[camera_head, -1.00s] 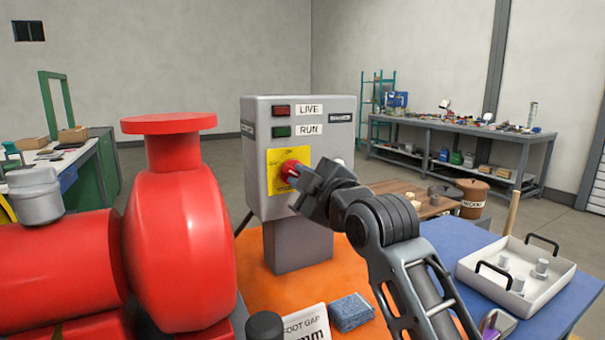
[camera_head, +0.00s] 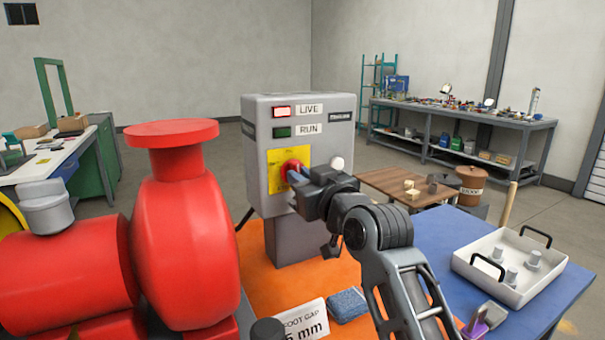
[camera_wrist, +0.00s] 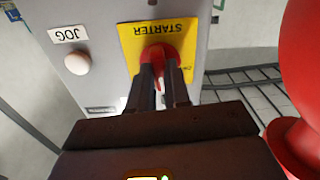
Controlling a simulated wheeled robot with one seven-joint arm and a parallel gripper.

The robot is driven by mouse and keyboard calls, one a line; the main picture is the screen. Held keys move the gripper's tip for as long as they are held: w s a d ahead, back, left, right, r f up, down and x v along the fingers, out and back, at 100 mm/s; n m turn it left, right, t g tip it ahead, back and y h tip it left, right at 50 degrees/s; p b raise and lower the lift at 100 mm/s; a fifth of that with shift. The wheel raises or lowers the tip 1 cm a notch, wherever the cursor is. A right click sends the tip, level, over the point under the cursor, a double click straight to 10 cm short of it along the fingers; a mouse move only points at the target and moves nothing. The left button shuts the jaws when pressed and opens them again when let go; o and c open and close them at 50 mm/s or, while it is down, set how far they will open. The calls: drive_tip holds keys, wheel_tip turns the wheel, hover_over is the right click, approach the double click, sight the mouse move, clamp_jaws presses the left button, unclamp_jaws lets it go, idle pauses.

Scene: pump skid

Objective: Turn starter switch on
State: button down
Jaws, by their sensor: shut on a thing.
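The starter switch (camera_head: 293,172) is a red rotary knob on a yellow plate (camera_head: 277,160) on the front of the grey control box (camera_head: 300,104). My gripper (camera_head: 296,178) is at the knob, coming from the right. In the wrist view, the red knob (camera_wrist: 157,55) sits under the STARTER label, and the fingers of my gripper (camera_wrist: 160,75) are closed on its handle, hiding part of it. The LIVE lamp (camera_head: 281,112) is lit bright red. The RUN lamp (camera_head: 282,132) is dark green and looks unlit.
A white JOG button (camera_wrist: 77,64) is beside the starter plate. The large red pump (camera_head: 180,240) stands close on the left. A white tray (camera_head: 510,265) with grey parts is on the blue surface at right. A blue pad (camera_head: 347,306) lies on the orange base.

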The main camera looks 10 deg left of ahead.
drive_tip(key=shift+f+m, duration=0.1)
drive_tip(key=shift+m, duration=0.5)
drive_tip(key=c, duration=1.1)
unclamp_jaws()
drive_tip(key=v, duration=0.7)
drive_tip(key=shift+s+d, duration=0.25)
drive_tip(key=shift+s, duration=0.1)
